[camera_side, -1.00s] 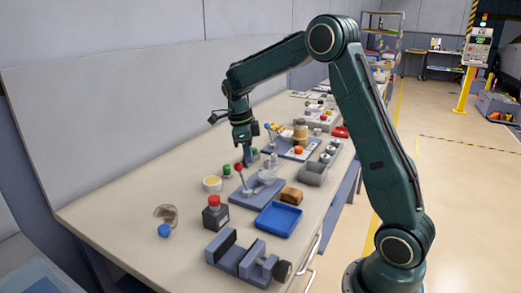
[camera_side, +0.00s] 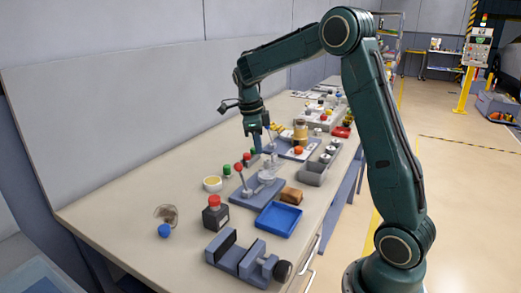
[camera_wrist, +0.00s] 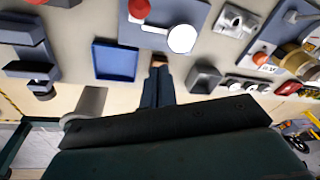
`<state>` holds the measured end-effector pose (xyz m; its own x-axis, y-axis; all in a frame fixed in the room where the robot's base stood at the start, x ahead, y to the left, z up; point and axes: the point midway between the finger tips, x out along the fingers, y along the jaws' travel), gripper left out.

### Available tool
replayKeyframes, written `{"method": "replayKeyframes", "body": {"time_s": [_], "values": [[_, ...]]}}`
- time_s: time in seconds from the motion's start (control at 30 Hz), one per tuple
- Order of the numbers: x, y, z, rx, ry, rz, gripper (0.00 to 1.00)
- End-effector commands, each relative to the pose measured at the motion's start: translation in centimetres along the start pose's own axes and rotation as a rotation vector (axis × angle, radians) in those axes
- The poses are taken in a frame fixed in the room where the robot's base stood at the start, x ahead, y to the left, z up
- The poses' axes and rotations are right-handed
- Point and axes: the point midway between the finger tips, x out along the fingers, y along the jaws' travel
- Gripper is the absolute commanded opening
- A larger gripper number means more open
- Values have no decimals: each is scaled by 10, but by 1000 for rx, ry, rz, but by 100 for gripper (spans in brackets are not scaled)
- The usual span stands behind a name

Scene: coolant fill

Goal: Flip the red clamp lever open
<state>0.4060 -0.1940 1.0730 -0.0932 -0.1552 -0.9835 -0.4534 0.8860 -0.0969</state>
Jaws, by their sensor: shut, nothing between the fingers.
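The red knob (camera_side: 238,167) of a lever stands up from the left part of a blue-grey plate (camera_side: 262,194) in the side view, its rod leaning a little left. In the wrist view the red knob (camera_wrist: 139,10) shows at the top, beside a white disc (camera_wrist: 182,39) on the plate (camera_wrist: 128,34). My gripper (camera_side: 269,148) is above the bench, behind and to the right of the knob, apart from it. Its fingers (camera_wrist: 156,92) are together and empty, pointing down. A pale cup-like part (camera_side: 266,175) on the plate lies close below them; contact cannot be told.
A yellow-white cup (camera_side: 212,184) is left of the plate. The bench's left side is mostly clear.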

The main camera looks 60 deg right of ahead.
Motion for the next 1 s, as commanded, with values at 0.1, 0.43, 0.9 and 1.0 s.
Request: {"method": "replayKeyframes", "body": {"time_s": [0.1, 0.43, 0.9, 1.0], "values": [[-7, -3, 10, -3, 0, 1, 0], [-28, -12, 34, -2, 0, 1, 0], [-49, -23, 55, -3, 5, -2, 0], [-52, -24, 58, -3, 6, -1, 0]]}}
